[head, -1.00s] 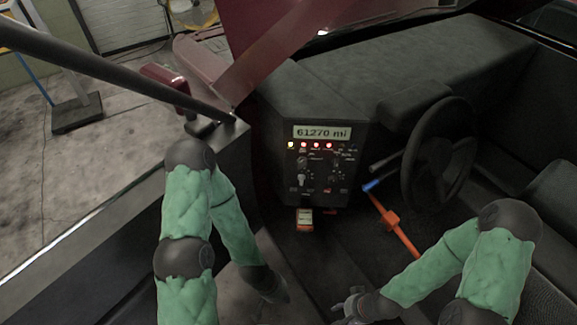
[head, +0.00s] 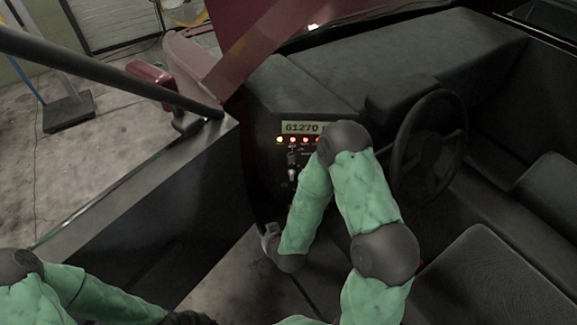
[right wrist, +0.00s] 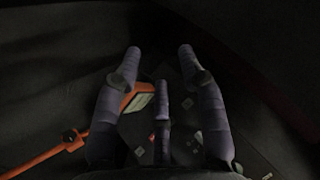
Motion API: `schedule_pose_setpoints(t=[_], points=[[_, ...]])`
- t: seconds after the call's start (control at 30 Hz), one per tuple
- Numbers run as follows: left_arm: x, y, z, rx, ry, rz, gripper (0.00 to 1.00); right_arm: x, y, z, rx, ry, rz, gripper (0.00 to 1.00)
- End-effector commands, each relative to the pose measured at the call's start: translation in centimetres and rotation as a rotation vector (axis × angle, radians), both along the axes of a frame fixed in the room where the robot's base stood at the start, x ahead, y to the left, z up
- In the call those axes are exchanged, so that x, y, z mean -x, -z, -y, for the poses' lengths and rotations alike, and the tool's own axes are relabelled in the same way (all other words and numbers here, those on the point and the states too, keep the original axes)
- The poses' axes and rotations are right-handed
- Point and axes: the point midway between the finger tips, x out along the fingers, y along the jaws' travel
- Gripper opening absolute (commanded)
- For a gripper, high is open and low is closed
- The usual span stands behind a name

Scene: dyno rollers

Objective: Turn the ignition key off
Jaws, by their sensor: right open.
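The dark dash panel (head: 287,155) carries a mileage display (head: 300,127) and lit yellow and red warning lights. A small pale, key-like shape (head: 292,175) sits on its face; I cannot tell for sure whether it is the ignition key. My right forearm covers the panel's right part. My right gripper (head: 270,238) is low, below and left of the panel, apart from it. In the right wrist view its three fingers (right wrist: 160,66) are spread and empty. My left gripper (head: 190,318) is only partly visible at the bottom edge; its fingers cannot be made out.
The steering wheel (head: 427,145) stands right of my right arm, with a seat (head: 460,275) in front. The right wrist view shows an orange bar (right wrist: 45,156) and an orange-framed device (right wrist: 139,102) beyond the fingers. The open door (head: 150,205) is at left.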

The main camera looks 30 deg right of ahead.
Motion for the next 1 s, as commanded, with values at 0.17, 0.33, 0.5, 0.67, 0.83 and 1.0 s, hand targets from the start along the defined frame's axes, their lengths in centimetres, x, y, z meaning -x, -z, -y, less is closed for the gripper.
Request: schedule_pose_setpoints(t=[0.17, 0.33, 0.5, 0.67, 0.83, 1.0], points=[[0.0, 0.2, 0.0, 0.000, 0.001, 0.000, 0.00, -2.5, -6.1, 3.8, 0.043, 0.208, 0.289, 0.41], [0.0, 0.3, 0.0, 0.000, 0.001, 0.000, 0.00, -2.6, -11.6, 6.9, 0.073, 0.373, 0.545, 0.41], [0.0, 0.3, 0.0, 0.000, 0.000, 0.000, 0.00, -1.5, -15.4, 8.6, 0.094, 0.477, 0.728, 0.41], [0.0, 0.4, 0.0, 0.000, 0.000, 0.000, 0.00, -0.9, -17.0, 9.3, 0.104, 0.519, 0.806, 0.41], [0.0, 0.7, 0.0, 0.000, 0.000, 0.000, 0.00, -1.7, -17.2, 10.0, 0.106, 0.528, 0.821, 0.41], [0.0, 1.5, 0.0, 0.000, 0.000, 0.000, 0.00, -4.1, -17.1, 11.5, 0.105, 0.528, 0.820, 0.41]])
